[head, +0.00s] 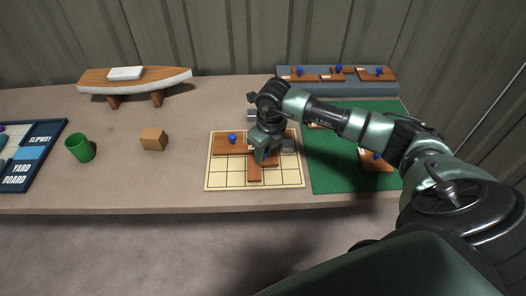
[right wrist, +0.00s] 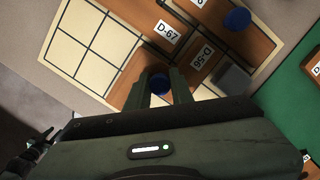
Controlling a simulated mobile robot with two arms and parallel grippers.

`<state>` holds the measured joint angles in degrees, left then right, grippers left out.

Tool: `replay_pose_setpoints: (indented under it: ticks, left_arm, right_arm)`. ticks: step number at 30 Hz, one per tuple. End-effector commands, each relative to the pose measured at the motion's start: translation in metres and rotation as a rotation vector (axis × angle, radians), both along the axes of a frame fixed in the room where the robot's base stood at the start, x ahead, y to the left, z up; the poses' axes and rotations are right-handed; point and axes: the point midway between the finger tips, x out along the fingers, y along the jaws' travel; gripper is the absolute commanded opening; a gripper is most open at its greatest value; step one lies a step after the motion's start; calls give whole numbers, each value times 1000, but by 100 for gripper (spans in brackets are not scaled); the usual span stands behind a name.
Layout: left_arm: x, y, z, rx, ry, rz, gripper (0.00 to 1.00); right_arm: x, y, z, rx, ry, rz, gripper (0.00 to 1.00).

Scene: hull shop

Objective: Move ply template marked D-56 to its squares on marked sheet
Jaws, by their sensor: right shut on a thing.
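The marked sheet (head: 228,180), a cream board with a black grid, lies on the bench in the middle of the head view. My right gripper (head: 264,156) is low over it, shut on the blue knob (right wrist: 158,85) of a brown ply template. The label D-56 (right wrist: 203,57) shows beside the fingers in the right wrist view. A template labelled D-67 (right wrist: 168,31) lies on the sheet right beside it. Whether D-56 touches the sheet or hangs just above it I cannot tell; my gripper hides part of it. My left gripper is not in view.
A green mat (head: 335,178) with more templates lies right of the sheet. A grey rack (head: 390,88) with knobbed templates stands behind it. A wooden block (head: 154,139), a green cup (head: 80,148), a yard board (head: 40,155) and a model boat (head: 135,82) stand left. Bench between block and sheet is clear.

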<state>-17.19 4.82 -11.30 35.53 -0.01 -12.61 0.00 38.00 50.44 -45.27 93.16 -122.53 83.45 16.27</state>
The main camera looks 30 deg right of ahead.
Motion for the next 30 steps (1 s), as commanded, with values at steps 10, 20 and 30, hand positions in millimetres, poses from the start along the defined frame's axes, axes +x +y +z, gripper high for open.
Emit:
replay_pose_setpoints:
  ticks: [10,20,30]
  left_arm:
    - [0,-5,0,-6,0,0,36]
    - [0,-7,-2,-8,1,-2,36]
    - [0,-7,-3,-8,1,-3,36]
  right_arm:
    - [0,0,-6,0,-1,1,0]
    - [0,0,-8,0,-1,1,44]
    - [0,-1,7,0,-4,1,44]
